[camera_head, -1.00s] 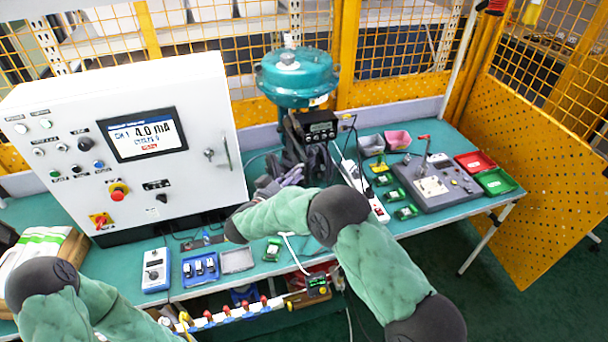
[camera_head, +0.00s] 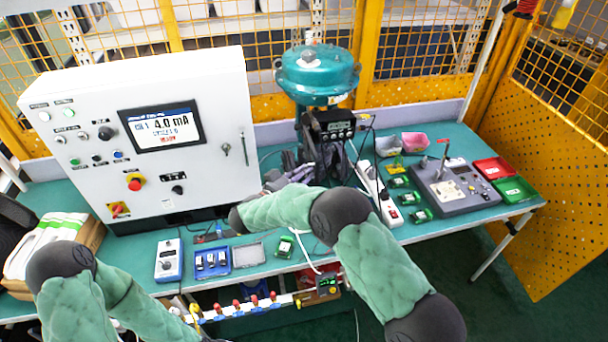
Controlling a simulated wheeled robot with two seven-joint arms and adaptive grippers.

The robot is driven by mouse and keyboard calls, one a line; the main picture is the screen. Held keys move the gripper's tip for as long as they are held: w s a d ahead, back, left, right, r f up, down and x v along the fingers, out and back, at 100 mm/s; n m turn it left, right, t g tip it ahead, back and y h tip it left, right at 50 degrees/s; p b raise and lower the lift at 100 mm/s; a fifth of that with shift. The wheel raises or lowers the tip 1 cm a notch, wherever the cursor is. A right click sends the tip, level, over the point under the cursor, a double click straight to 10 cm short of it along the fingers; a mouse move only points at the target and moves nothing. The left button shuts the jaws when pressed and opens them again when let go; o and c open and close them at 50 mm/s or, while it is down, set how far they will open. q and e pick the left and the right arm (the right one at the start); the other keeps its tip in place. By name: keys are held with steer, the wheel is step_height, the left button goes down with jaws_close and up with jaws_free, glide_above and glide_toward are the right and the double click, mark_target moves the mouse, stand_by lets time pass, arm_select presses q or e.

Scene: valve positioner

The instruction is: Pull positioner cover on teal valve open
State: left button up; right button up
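The teal valve (camera_head: 318,76) stands upright at the back of the bench, right of the white control cabinet. The black positioner (camera_head: 333,126) sits on the valve below its teal top, its face toward me. I cannot tell how its cover stands. My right gripper (camera_head: 291,168) is in front of the valve's lower stem, below and left of the positioner. It looks apart from the positioner, but it is small and partly hidden behind my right forearm, so its fingers are unclear. My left arm is at the lower left; its gripper is out of the picture.
The white control cabinet (camera_head: 145,140) stands close on the left. A white power strip (camera_head: 377,192), small green parts and a grey test station (camera_head: 452,187) lie to the right. Red (camera_head: 494,168) and green (camera_head: 515,190) trays are at the right end. Yellow mesh fencing closes the back.

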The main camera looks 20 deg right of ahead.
steer(key=shift+w+r, duration=0.35)
steer(key=shift+r, duration=0.5)
steer(key=shift+s+a+f, duration=0.1)
steer(key=shift+s+a, duration=0.05)
steer(key=shift+a, duration=0.3)
steer(key=f+v, duration=0.1)
steer(key=v, duration=1)
steer(key=shift+s+f, duration=0.3)
steer(key=shift+s, duration=0.1)
